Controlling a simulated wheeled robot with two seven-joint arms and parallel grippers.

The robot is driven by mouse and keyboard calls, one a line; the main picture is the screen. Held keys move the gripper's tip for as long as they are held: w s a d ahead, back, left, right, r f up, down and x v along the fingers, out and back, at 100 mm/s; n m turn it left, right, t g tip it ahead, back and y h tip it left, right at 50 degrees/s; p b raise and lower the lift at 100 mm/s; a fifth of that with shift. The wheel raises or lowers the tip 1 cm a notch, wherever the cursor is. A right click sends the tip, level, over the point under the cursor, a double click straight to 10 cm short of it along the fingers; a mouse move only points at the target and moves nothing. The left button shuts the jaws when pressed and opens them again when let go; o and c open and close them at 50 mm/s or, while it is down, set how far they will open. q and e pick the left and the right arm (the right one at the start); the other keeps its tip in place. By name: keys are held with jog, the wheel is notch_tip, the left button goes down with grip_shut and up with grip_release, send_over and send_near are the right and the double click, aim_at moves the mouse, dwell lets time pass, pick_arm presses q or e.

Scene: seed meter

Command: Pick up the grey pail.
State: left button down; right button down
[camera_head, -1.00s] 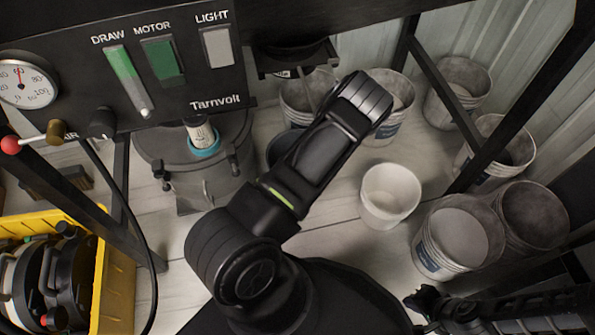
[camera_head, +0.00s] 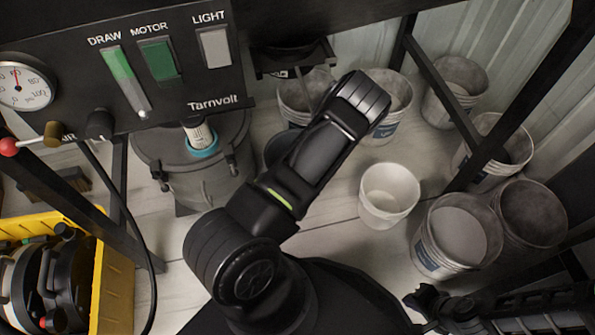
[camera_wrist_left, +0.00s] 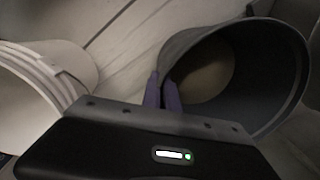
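The grey pail (camera_wrist_left: 292,75) fills the right of the left wrist view, its dark open mouth facing the camera. In the head view, a dark grey curved part beside my left forearm (camera_head: 280,148) looks like this pail; the arm hides the rest. My left gripper (camera_wrist_left: 162,90) has its two purple fingers close together at the pail's near rim, one on each side of the wall. It looks shut on that rim. The left gripper is hidden in the head view.
A white pail (camera_head: 389,195) stands right of my left arm. Several worn whitish buckets (camera_head: 428,262) stand along the right and back. A metal drum (camera_head: 205,188) stands under the control panel (camera_head: 180,85). A yellow crate (camera_head: 113,280) is at lower left. Black frame bars cross the right.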

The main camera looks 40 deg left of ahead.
pick_arm(q)
jog(key=shift+r, duration=0.1)
notch_tip(320, 180, up, 9)
jog(key=p, duration=0.3)
jog(key=shift+p, duration=0.3)
jog(key=shift+r, duration=0.45)
